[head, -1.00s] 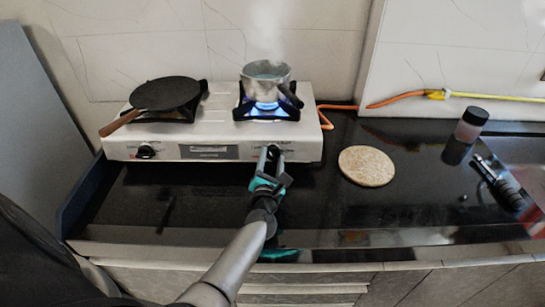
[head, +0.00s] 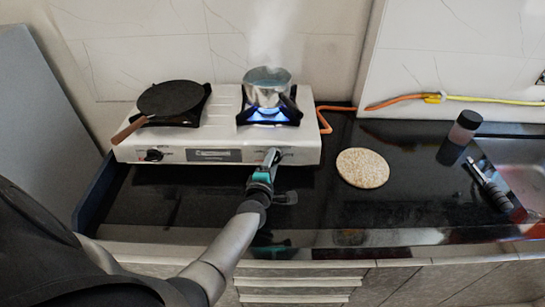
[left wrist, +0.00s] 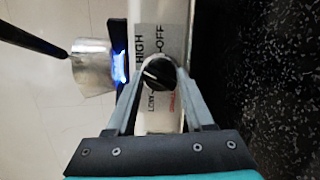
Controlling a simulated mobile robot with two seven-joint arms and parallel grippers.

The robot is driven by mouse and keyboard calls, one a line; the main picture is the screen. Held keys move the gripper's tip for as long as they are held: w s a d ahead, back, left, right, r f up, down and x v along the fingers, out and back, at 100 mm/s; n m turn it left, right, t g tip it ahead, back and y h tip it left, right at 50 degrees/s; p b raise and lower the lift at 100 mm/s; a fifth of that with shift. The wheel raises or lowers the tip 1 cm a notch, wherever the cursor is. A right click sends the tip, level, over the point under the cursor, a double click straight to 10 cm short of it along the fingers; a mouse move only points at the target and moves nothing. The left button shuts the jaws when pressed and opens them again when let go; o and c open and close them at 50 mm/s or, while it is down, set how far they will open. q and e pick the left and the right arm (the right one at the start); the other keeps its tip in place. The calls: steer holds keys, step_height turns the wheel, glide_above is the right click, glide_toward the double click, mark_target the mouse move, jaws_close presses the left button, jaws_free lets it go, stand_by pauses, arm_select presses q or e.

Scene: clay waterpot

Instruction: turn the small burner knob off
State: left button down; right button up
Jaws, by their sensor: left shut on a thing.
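The white gas stove (head: 225,152) has a black knob (left wrist: 158,73) at its front right, below the lit burner. In the left wrist view the knob sits between the fingers, with HIGH, LOW and OFF printed around it. Its pale pointer mark faces the HIGH/LOW side, not OFF. My left gripper (head: 271,157) is shut on this knob, and its fingers hide most of it in the head view. A blue flame (head: 268,115) burns under a steaming metal pot (head: 266,84). My right gripper is not in view.
A second knob (head: 153,155) is at the stove's front left, below a dark pan (head: 170,97) with a wooden handle. The black counter before the stove is clear.

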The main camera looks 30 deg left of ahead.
arm_select(q)
steer(key=m+p, duration=0.1)
steer(key=m, duration=0.1)
steer(key=m+g+p, duration=0.1)
steer(key=m+p, duration=0.2)
steer(key=m, duration=0.1)
steer(key=shift+r+p, duration=0.25)
steer(key=shift+p, duration=0.1)
steer(key=m+g+p, duration=0.1)
steer(key=m+p, duration=0.1)
steer(key=m, duration=0.1)
steer(key=shift+d+m+g+p, duration=0.1)
steer(key=shift+m+g+p, duration=0.4)
steer(key=shift+m, duration=0.8)
steer(key=shift+c, duration=1.4)
jaws_free()
steer(key=shift+w, duration=0.1)
